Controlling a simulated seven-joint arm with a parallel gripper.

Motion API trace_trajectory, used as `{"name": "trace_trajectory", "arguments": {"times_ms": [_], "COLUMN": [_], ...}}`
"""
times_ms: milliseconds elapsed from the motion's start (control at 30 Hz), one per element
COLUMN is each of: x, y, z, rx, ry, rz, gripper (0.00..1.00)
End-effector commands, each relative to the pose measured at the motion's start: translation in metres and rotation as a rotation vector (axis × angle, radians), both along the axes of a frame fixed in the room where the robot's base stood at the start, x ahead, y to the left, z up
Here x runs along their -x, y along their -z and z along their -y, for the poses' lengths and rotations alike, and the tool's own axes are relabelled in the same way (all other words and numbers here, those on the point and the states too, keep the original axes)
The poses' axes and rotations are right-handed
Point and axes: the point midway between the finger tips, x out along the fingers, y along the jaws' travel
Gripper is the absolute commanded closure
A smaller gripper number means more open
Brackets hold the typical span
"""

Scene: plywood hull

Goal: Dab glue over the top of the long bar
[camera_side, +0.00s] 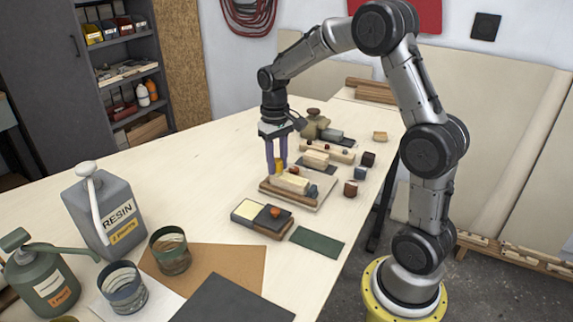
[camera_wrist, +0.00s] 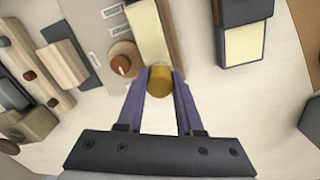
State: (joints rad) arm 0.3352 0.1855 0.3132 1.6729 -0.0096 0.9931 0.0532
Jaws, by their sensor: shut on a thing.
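My gripper (camera_side: 277,170) points down with its two purple fingers shut on a mustard-yellow cylinder (camera_wrist: 159,82). The cylinder also shows between the fingers in the side view (camera_side: 279,163). The long bar (camera_side: 291,184) is pale wood and lies on a light board (camera_side: 301,204). In the wrist view the long bar (camera_wrist: 148,35) runs up from just beyond the cylinder, whose far end is close to the bar's near end. I cannot tell whether they touch. No glue is distinguishable on the bar's visible top.
A dark box with a cream pad (camera_side: 258,214) sits near the board, beside a green sheet (camera_side: 317,242). A pegged wooden bar (camera_side: 327,152) lies behind.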

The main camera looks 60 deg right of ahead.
Motion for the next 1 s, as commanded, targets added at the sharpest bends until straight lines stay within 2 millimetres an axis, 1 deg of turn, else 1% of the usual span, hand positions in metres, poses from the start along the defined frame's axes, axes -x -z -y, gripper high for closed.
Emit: {"name": "trace_trajectory", "arguments": {"times_ms": [100,167,200,700,833,1000], "x": [-0.01,-0.009,-0.009,-0.008,-0.008,-0.007], "y": [-0.001,-0.008,-0.02,-0.064,-0.075,-0.081], "z": [0.0,0.0,0.0,0.0,0.0,0.0], "rx": [0.0,0.002,0.002,0.002,0.002,0.0], "ry": [0.0,0.001,0.001,0.001,0.001,0.001], "rz": [0.001,0.004,0.008,0.004,0.004,0.001], "gripper": [1.0,1.0,1.0,1.0,1.0,1.0]}}
